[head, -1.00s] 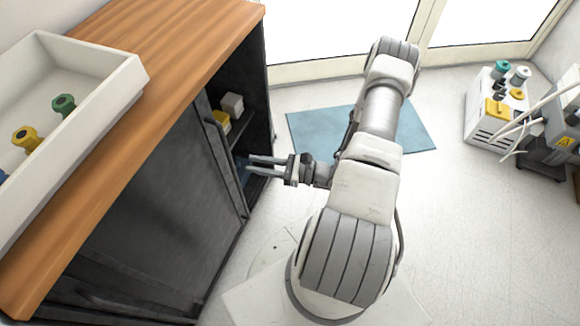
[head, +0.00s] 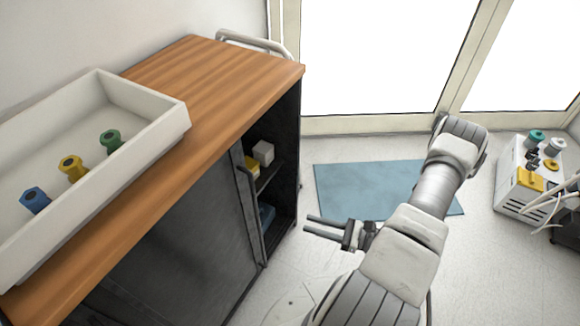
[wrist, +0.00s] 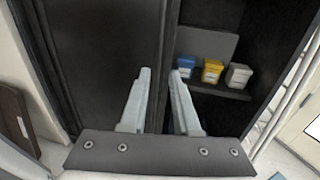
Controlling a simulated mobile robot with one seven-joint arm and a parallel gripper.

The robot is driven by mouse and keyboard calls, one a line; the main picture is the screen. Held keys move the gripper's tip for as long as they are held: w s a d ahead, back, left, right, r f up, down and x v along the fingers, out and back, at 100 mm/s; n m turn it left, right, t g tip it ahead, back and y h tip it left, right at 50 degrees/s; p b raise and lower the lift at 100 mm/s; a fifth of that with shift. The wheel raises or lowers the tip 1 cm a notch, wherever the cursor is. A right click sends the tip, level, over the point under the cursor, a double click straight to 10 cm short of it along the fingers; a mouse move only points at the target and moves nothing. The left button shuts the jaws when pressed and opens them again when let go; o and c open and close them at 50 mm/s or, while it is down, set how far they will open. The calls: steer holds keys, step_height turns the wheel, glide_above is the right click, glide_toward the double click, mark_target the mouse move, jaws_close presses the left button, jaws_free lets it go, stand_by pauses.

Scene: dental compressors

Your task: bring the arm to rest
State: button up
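My gripper (head: 324,227) is in front of the cabinet's open section in the head view, apart from the cabinet (head: 170,235). Its two fingers are spread with a gap between them and nothing in it. In the wrist view my gripper (wrist: 160,80) points at the cabinet front, where the dark door (wrist: 100,60) stands beside an open shelf (wrist: 225,92). My arm is bent above the floor to the right of the cabinet.
A white tray (head: 170,140) with blue, yellow and green fittings lies on the wooden top (head: 230,65). The shelf holds blue (wrist: 186,65), yellow (wrist: 212,70) and white (wrist: 238,75) boxes. A blue mat (head: 350,190) lies on the floor. A compressor unit (head: 515,190) stands at right.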

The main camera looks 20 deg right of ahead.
steer(key=a+r+n+g+h, duration=0.2)
steer(key=a+r+n+g, duration=0.15)
steer(key=r+n, duration=0.45)
steer(key=s+a+r+n+g+h, duration=0.1)
steer(key=a+r+n+g+h, duration=0.3)
steer(key=r, duration=0.6)
steer(key=a+r+n+g+h, duration=0.1)
steer(key=a+r+n+g, duration=0.1)
steer(key=r+n+g, duration=0.55)
steer(key=s+r+n+t+h+p, duration=0.2)
steer(key=r+p, duration=0.3)
steer(key=r, duration=0.4)
steer(key=s+a+r+n+t+h+p, duration=0.1)
steer(key=r+p, duration=0.4)
steer(key=r, duration=0.5)
steer(key=s+r+n+t+h+p, duration=0.3)
steer(key=r+n+t+p, duration=0.1)
steer(key=r, duration=0.6)
steer(key=shift+a+t+p, duration=0.4)
steer(key=shift+t+p, duration=0.3)
